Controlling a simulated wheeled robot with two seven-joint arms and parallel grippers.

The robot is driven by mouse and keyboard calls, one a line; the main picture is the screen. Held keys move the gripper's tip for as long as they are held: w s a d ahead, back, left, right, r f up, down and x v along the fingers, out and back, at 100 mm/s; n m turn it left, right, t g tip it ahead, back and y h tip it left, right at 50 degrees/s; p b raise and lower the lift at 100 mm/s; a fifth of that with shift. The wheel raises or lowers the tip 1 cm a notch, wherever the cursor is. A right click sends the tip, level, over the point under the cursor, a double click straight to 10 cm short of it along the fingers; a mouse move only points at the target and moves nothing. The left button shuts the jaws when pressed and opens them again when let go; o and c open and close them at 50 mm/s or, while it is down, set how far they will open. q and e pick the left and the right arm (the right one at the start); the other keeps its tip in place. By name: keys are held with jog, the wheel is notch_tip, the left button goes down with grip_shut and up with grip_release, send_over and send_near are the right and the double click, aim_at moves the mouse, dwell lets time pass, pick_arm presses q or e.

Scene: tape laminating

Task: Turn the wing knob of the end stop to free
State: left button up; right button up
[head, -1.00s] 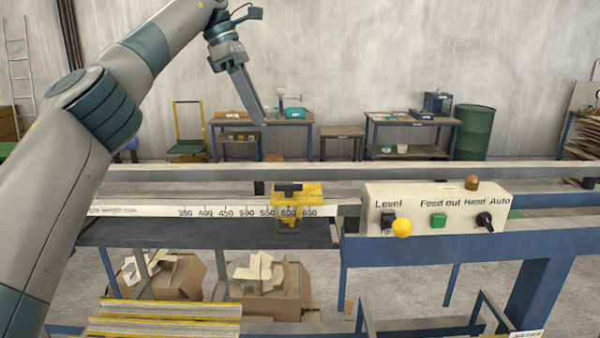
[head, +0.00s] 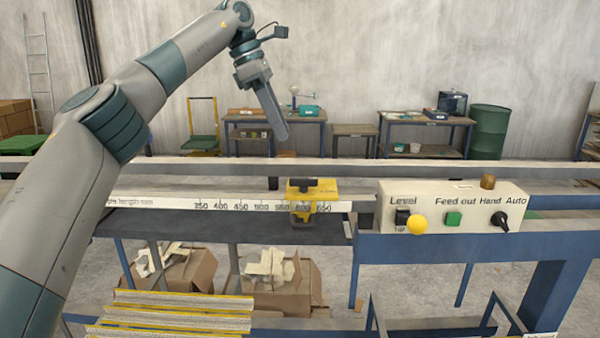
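The yellow end stop (head: 318,188) sits on the white length scale (head: 160,201), around its 600 mark. A dark wing knob (head: 303,183) is on top of the end stop; its exact turn position is too small to tell. My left gripper (head: 278,130) hangs above and a little left of the end stop, pointing down, apart from it and with nothing visible in it. Its fingers are seen edge-on, so I cannot tell whether they are open. My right gripper is not in view.
A long rail (head: 400,172) runs behind. Cardboard boxes (head: 180,270) and yellow-edged strips (head: 175,310) lie below.

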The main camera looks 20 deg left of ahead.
aim_at(303, 178)
pick_arm(q)
jog(key=p+x, duration=0.3)
jog(key=x, duration=0.9)
jog(key=shift+f, duration=0.1)
jog(key=shift+c, duration=0.3)
grip_shut()
